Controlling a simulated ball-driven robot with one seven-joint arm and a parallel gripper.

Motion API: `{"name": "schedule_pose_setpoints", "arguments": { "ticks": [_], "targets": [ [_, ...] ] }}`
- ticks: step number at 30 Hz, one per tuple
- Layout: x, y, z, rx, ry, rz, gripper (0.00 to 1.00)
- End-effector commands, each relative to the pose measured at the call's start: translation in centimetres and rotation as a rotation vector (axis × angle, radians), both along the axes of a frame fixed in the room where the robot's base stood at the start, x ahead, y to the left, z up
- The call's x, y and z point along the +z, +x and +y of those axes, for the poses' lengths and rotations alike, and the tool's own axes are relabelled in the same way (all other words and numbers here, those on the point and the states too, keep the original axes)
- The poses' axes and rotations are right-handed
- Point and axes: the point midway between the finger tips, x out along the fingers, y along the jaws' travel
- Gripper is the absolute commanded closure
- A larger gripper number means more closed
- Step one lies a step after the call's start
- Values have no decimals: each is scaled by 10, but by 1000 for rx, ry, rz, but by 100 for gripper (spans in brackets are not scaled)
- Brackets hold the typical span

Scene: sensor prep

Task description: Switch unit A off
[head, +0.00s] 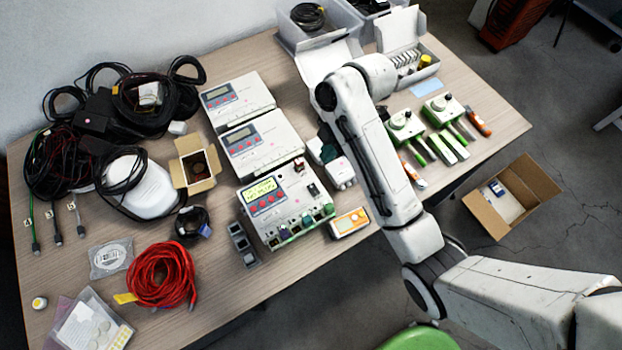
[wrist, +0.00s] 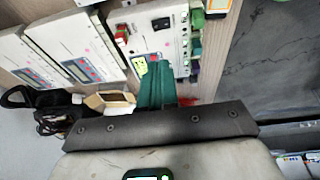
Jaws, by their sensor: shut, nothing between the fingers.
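Three pale box units with displays stand in a row on the table. The front unit (head: 262,215) has a lit yellow-green display (head: 261,189) and a black rocker switch (head: 313,188); its position is too small to tell. The middle unit (head: 270,140) and back unit (head: 247,97) have grey displays. I cannot read which is unit A. In the wrist view, my gripper (wrist: 155,68) shows teal fingers shut and empty, in front of the front unit and partly covering its display. The black switch (wrist: 160,23) lies beyond the fingertips. I cannot tell whether they touch the unit.
An orange-and-white meter (head: 349,222) lies right of the front unit, and small grey blocks (head: 243,243) lie left of it. Red cable (head: 163,275), black cables (head: 150,100) and an open carton (head: 195,165) occupy the left side. My arm crosses the table's right half.

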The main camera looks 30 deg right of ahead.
Motion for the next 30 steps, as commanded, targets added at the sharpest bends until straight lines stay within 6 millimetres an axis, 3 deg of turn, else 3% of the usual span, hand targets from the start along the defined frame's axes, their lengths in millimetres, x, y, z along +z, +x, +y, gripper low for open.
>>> {"name": "schedule_pose_setpoints", "arguments": {
  "ticks": [8, 17, 30],
  "targets": [
    [-5, 0, 1, -1, 0, 0, 100],
    [-34, 1, 11, -2, 1, 5, 100],
    [-112, 6, 29, -3, -1, 4, 100]
  ]
}}
